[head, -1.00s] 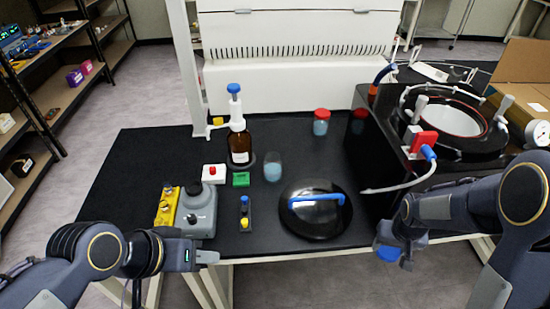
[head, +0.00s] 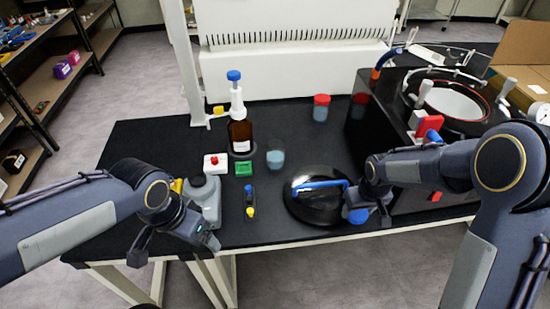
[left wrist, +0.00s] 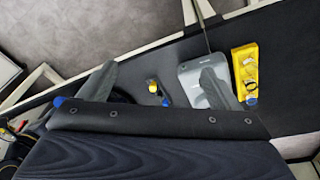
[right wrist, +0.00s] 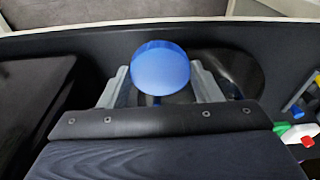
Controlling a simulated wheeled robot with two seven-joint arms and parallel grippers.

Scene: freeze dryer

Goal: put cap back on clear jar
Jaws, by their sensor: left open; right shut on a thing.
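The clear jar (head: 275,159) stands open on the black table, with pale blue contents, right of the green block. A blue cap (right wrist: 160,68) is held between the fingers of my right gripper (right wrist: 160,82); the cap also shows in the head view (head: 358,215). My right gripper (head: 368,205) is at the right of the round black lid, near the table's front edge, apart from the jar. My left gripper (head: 205,240) is open and empty over the front left edge of the table. It also shows in the left wrist view (left wrist: 155,85).
A black lid with a blue handle (head: 318,187) lies between my right gripper and the jar. A brown pump bottle (head: 240,135), a red-capped jar (head: 321,108), a red-button box (head: 215,164) and a grey device (head: 204,199) stand around. The black dryer (head: 372,125) is at right.

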